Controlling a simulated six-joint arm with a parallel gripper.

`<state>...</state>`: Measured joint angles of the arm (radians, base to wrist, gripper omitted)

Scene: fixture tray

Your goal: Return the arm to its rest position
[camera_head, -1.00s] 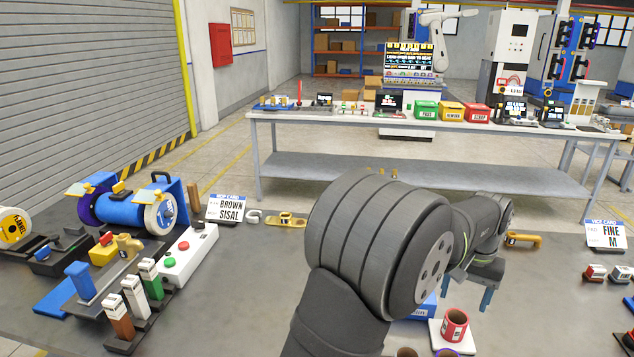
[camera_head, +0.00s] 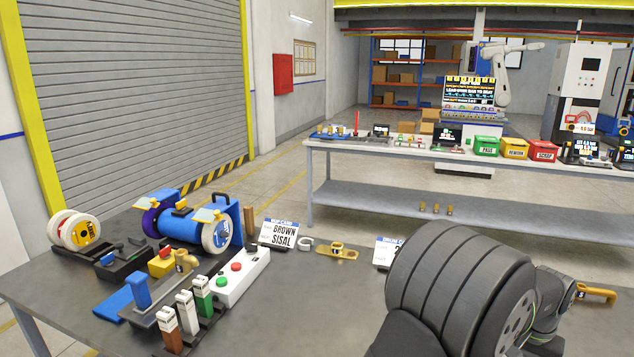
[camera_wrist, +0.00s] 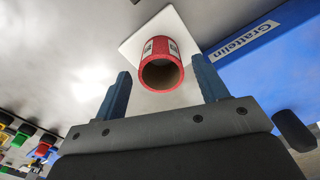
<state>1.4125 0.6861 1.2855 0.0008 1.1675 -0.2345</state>
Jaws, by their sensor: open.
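In the head view my arm rises at the lower right, and its large dark joint covers part of the bench; my gripper is hidden behind it there. In the wrist view my gripper (camera_wrist: 162,88) is open, its two blue fingers wide apart with nothing between them that I can see gripped. A red cup-like cylinder (camera_wrist: 161,70) with a hollow opening shows beyond the fingers, on a white square plate (camera_wrist: 135,47). I cannot tell how far the fingertips are from it.
A blue box (camera_wrist: 268,62) lettered "Grattelin" is beside the right finger. Another table (camera_head: 400,151) stands behind.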

